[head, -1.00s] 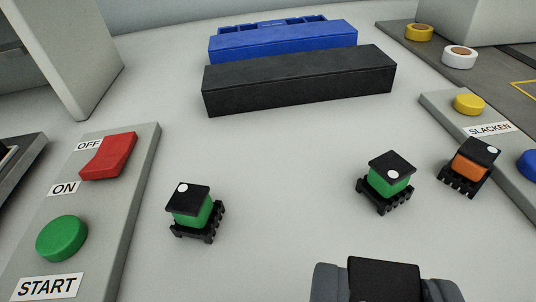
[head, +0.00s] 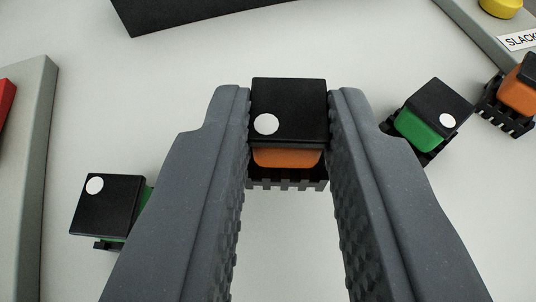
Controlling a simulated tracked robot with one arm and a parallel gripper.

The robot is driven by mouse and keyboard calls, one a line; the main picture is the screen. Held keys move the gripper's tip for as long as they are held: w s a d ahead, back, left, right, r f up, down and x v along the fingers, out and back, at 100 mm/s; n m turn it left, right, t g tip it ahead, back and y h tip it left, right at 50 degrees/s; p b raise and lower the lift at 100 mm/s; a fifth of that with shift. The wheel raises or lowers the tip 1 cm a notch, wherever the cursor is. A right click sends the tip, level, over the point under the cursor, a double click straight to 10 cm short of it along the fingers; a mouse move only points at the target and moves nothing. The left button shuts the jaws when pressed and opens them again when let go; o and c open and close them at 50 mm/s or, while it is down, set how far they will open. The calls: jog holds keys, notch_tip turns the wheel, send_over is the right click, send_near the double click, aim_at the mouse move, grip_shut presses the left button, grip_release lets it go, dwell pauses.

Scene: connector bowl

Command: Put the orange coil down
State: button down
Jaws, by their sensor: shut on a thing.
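My gripper (head: 289,125) is shut on an orange coil (head: 287,157) in the middle of the head view. The coil has a black top with a white dot at its left and a black pinned base. One finger presses on each side of it. The coil is upright and seen from above; I cannot tell whether its pins touch the white surface (head: 285,235).
A green coil (head: 418,131) stands close to the right finger, and another orange coil (head: 517,93) is beyond it. Another green coil (head: 112,208) is at the left, partly behind the left finger. A black block (head: 180,12) lies at the top. Grey panels (head: 36,140) edge both sides.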

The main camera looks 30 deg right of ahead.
jog(key=shift+f+b, duration=0.3)
jog(key=shift+f, duration=0.7)
jog(key=shift+f, duration=0.3)
jog(key=c, duration=1.3)
grip_release()
jog(key=shift+o, duration=0.2)
jog(key=shift+r, duration=0.15)
jog(key=shift+s+a+p, duration=0.1)
jog(key=shift+p, duration=0.2)
jog(key=v, duration=1.3)
jog(key=shift+a+r+p, duration=0.2)
jog(key=shift+a+p, duration=0.05)
jog(key=shift+p, duration=0.15)
